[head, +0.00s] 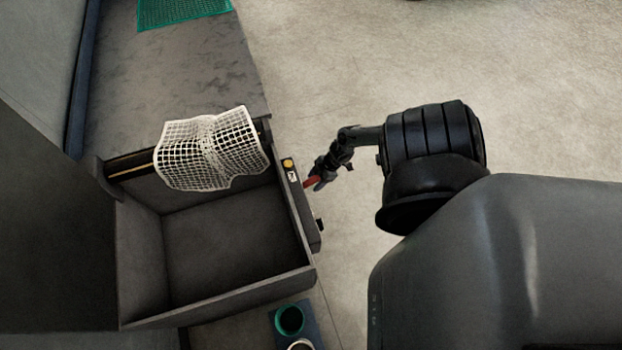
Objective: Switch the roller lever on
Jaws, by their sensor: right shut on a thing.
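The roller lever (311,182) is a short red handle on the right outer side of a dark open box. My right gripper (318,179) is shut on the lever, reaching in from the right; its fingers hide part of the handle. The dark roller (131,165) lies across the far end of the box, with a white net (212,150) draped over it. My left gripper is not in view.
The box (222,298) has high dark walls and an empty floor. A yellow button (288,163) sits on its right rim. A green cup (290,319) stands near the front. A green mat (182,10) lies at the back. Pale floor on the right is clear.

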